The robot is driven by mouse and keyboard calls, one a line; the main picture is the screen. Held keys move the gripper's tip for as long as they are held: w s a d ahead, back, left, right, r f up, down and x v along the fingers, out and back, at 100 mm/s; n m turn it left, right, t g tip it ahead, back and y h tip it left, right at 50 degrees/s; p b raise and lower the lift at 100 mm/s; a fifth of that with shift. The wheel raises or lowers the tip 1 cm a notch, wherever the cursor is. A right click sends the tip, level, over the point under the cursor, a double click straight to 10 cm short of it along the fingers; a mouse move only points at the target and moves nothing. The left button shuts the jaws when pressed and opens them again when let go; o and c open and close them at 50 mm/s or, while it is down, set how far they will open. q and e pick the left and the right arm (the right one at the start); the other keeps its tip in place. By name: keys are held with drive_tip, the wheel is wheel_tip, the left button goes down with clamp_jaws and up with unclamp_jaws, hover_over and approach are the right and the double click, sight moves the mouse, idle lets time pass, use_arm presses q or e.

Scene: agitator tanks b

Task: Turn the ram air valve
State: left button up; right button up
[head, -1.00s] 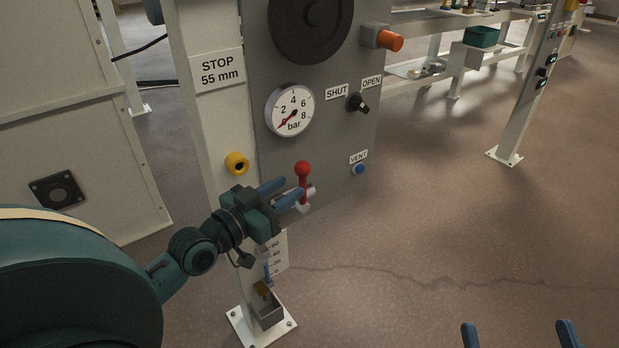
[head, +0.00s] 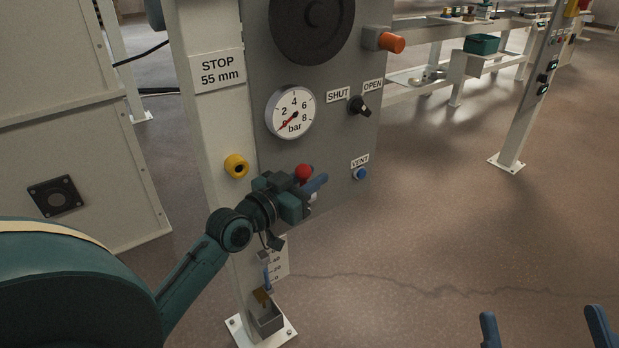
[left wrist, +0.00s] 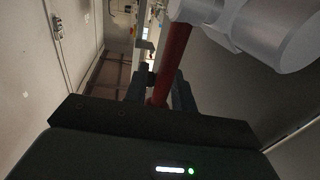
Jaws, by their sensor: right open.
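The valve's red ball-ended lever (head: 303,172) is at the lower edge of the grey panel. My left gripper (head: 308,187) is at the lever, just below the red ball, and hides most of the stem. In the left wrist view, the red stem (left wrist: 175,62) runs between the two dark fingers, beside a pale grey cylindrical part (left wrist: 285,30). Whether the fingers press on the stem cannot be told. My right gripper (head: 545,328) is open and empty at the lower right, apart from the panel.
The panel carries a pressure gauge (head: 291,113) with its needle near 0, a black SHUT/OPEN switch (head: 360,106), a blue VENT button (head: 360,174) and an orange knob (head: 392,42). A yellow-ringed fitting (head: 236,166) is on the post. The floor (head: 430,220) to the right is clear.

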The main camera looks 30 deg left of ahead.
use_arm(q)
drive_tip(key=c, duration=0.5)
clamp_jaws()
